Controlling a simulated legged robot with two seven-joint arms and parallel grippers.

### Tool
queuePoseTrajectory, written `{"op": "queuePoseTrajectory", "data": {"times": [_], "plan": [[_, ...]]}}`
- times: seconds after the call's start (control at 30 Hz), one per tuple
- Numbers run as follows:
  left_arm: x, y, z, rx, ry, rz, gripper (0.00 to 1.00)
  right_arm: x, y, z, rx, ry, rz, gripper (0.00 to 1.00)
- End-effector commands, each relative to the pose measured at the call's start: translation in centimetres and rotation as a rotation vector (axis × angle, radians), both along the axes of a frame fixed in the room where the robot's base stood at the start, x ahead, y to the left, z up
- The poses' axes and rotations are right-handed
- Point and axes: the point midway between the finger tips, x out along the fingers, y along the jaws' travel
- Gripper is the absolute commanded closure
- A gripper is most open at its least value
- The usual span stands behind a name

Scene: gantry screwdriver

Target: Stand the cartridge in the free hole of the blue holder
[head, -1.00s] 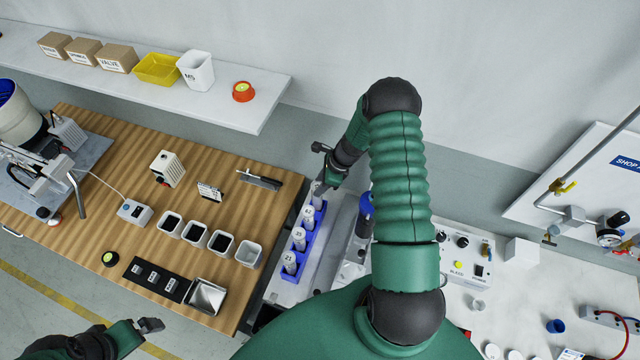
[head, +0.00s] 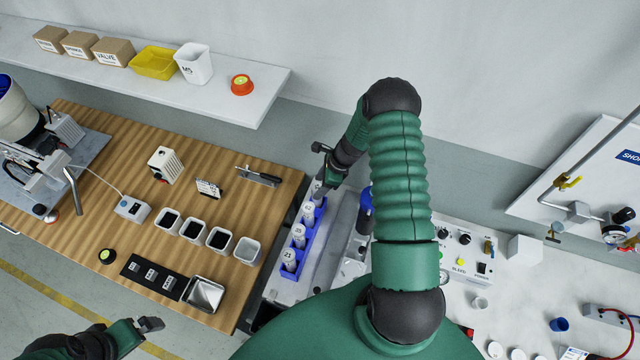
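The blue holder (head: 312,232) stands on the light bench in the middle, with several white numbered cartridges upright in a row, such as the nearest one (head: 289,259) and one in the middle (head: 298,236). My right gripper (head: 318,184) is at the far end of this row, pointing down. A pale cylindrical part shows below it at the last place of the holder; its lower end and the hole there are hidden. The fingers are too small and covered to tell how they stand. My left gripper (head: 150,324) is low at the left, away from the holder.
A wooden table (head: 225,295) at the left bears several white cups (head: 219,240), a black labelled strip (head: 152,277) and a metal tray (head: 203,294). A blue-topped cylinder (head: 366,200) stands right of the holder. A control box (head: 465,250) is behind my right arm.

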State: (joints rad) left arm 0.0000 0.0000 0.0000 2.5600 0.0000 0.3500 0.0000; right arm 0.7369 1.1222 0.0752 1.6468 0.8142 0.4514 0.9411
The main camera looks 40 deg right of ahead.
Motion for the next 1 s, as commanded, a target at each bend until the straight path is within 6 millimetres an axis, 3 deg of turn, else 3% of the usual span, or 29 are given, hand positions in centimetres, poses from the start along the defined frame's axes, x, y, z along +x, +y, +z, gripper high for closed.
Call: {"op": "queuePoseTrajectory", "data": {"times": [0.3,0.43,0.8,1.0], "plan": [[0.0,0.0,0.0,0.000,0.000,0.000,0.00,0.0,0.0,0.1,0.000,0.000,0.000,0.41],[0.0,0.0,-0.4,0.000,0.000,0.000,0.00,-0.3,-0.5,1.3,-0.004,-0.002,-0.001,0.41],[0.0,0.0,-2.5,0.000,0.000,0.000,0.00,-3.2,-3.2,10.7,-0.005,-0.003,0.000,0.41],[0.0,0.0,-2.9,0.000,0.000,0.000,0.00,-4.3,-4.3,14.4,-0.001,-0.001,-0.001,0.41]]}}
